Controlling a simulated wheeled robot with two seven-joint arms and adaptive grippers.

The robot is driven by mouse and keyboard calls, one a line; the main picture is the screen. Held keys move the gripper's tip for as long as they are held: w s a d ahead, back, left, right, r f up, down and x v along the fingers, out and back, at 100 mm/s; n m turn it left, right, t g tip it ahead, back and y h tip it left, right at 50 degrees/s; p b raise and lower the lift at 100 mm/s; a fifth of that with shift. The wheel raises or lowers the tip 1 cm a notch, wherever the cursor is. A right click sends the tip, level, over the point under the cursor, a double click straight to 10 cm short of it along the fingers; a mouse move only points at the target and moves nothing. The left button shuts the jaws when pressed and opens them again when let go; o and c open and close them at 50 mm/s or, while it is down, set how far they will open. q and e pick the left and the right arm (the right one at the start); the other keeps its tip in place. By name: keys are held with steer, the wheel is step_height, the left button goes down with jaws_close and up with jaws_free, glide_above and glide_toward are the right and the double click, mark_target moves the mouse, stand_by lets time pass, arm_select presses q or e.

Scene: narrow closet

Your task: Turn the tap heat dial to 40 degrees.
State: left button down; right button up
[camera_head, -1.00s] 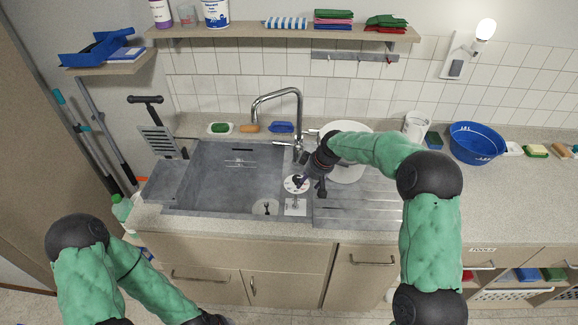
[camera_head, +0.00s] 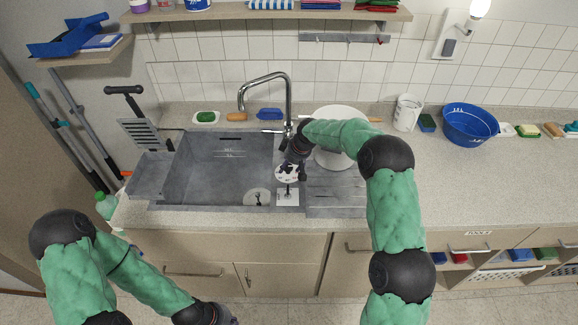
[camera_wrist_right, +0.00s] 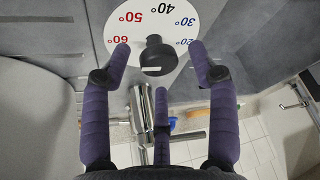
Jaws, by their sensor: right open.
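The heat dial is a white disc (camera_head: 288,174) at the front right of the sink. In the right wrist view the disc (camera_wrist_right: 180,20) carries red 60 and 50, black 40 and blue 30 and 20 marks. A black knob (camera_wrist_right: 155,55) with a short white bar sits at its middle.
The grey sink (camera_head: 180,170) lies left of the dial, with the chrome tap (camera_head: 289,98) behind. A white plate (camera_head: 340,155) stands close behind my right arm. A mug (camera_head: 407,112) and blue basin (camera_head: 469,123) stand right. The front right counter is clear.

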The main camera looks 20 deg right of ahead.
steer(key=shift+w+f, duration=0.15)
steer(key=shift+f, duration=0.2)
steer(key=shift+a, duration=0.1)
steer(key=c, duration=1.1)
